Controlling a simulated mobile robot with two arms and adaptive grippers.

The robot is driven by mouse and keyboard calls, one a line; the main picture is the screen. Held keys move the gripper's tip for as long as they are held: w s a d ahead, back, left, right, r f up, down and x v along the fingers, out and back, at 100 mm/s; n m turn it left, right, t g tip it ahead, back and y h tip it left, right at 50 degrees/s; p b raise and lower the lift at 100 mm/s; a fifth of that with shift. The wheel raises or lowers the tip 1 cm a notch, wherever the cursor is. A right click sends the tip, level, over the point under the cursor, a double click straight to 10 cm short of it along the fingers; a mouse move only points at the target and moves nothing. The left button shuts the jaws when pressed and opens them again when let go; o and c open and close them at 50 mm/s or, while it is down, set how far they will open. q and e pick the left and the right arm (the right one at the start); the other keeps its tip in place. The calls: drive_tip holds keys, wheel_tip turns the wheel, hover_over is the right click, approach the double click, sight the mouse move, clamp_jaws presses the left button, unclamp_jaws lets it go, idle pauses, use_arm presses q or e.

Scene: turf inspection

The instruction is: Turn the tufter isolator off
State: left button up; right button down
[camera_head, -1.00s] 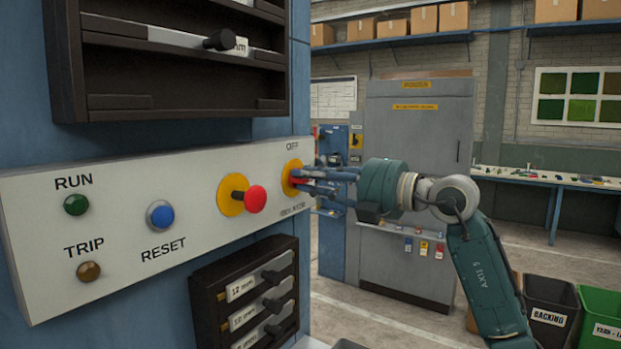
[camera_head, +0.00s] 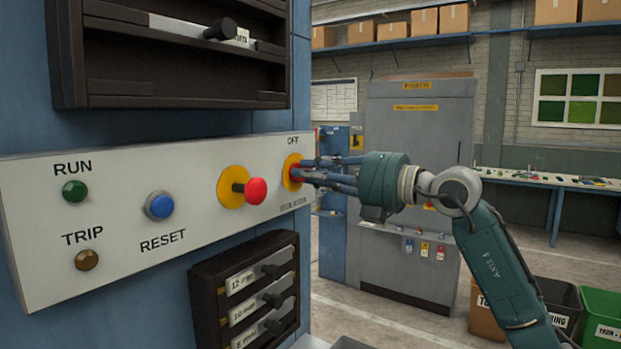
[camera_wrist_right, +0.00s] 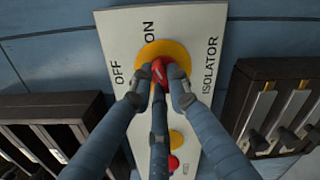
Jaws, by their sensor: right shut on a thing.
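The tufter isolator is a red handle (camera_wrist_right: 159,68) on a yellow round plate (camera_head: 290,166) at the right end of the white control panel (camera_head: 120,190). The right wrist view shows labels ON, OFF and ISOLATOR around it. My right gripper (camera_head: 303,174) reaches the isolator from the right, its fingers closed around the red handle; the fingers also show in the right wrist view (camera_wrist_right: 160,86). The fingers hide part of the handle, so I cannot tell exactly which label it points to. My left gripper is not in view.
Left of the isolator, a red mushroom button (camera_head: 255,190) sticks out on a yellow plate. A blue RESET button (camera_head: 160,206), green RUN lamp (camera_head: 75,191) and amber TRIP lamp (camera_head: 87,260) are further left. Dark racks (camera_head: 245,290) jut out below and above the panel.

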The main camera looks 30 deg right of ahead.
drive_tip(key=n, duration=0.4)
drive_tip(key=n+b, duration=0.1)
drive_tip(key=n, duration=0.3)
drive_tip(key=n+b, duration=0.1)
drive_tip(key=n, duration=0.3)
drive_tip(key=shift+a+f+n, duration=0.15)
drive_tip(key=shift+f+n, duration=0.2)
drive_tip(key=shift+n, duration=0.05)
idle(0.3)
drive_tip(key=c, duration=1.7)
unclamp_jaws()
drive_tip(key=shift+o, duration=0.2)
drive_tip(key=shift+s+r, duration=0.1)
drive_tip(key=v, duration=1.2)
